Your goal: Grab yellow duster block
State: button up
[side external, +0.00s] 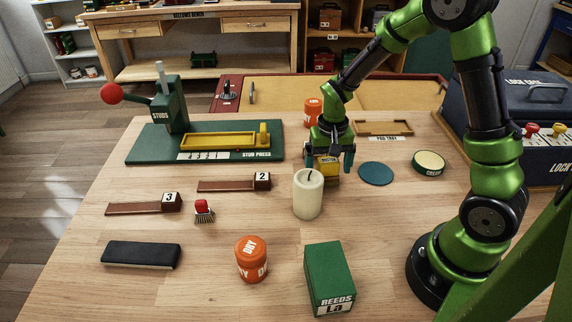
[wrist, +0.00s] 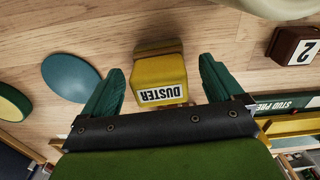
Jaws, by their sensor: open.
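The yellow duster block (side external: 327,166) stands on the wooden table behind the white candle, which hides part of its lower side. It also shows in the wrist view (wrist: 161,73), with its white DUSTER label facing my gripper. My gripper (side external: 330,163) is open at the block, with one green finger on each side of it. In the wrist view, my fingers (wrist: 160,88) flank the block with a visible gap on both sides. The block rests between or just beyond the fingertips; I cannot tell how deep.
The white candle (side external: 308,194) stands close in front of my gripper. A blue disc (side external: 376,173) and a round green tin (side external: 429,162) lie to the right. An orange jar (side external: 313,111) and a pad tray (side external: 383,128) are behind. The stud press (side external: 165,143) is at left.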

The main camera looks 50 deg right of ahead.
notch_tip(320, 180, down, 2)
jog(key=shift+f, duration=0.1)
jog(key=c, duration=1.2)
